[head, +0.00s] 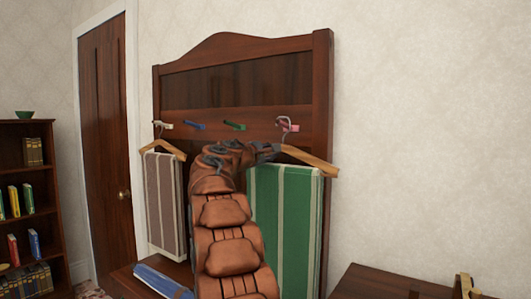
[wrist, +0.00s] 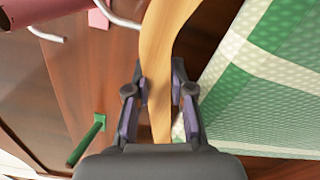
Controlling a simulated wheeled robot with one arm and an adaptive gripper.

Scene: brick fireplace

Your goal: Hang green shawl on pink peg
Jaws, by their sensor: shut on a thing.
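The green shawl (head: 283,215), with pale stripes, hangs folded over a wooden hanger (head: 312,160) at the rack's right side. The pink peg (head: 289,127) is at the right end of the peg row. The hanger's metal hook (head: 281,120) shows at the pink peg, looping around or just beside it; I cannot tell if it bears weight. My gripper (head: 273,152) is shut on the left part of the wooden hanger. In the wrist view, the gripper (wrist: 158,80) has the hanger bar between its fingers, with the green shawl (wrist: 265,80) to the right.
The dark wooden rack (head: 230,83) also carries a white peg (head: 163,125), a blue peg (head: 195,125) and a green peg (head: 235,125). A brown striped shawl (head: 162,200) hangs at left. A blue folded item (head: 160,280) lies below. A wooden table (head: 385,283) stands lower right.

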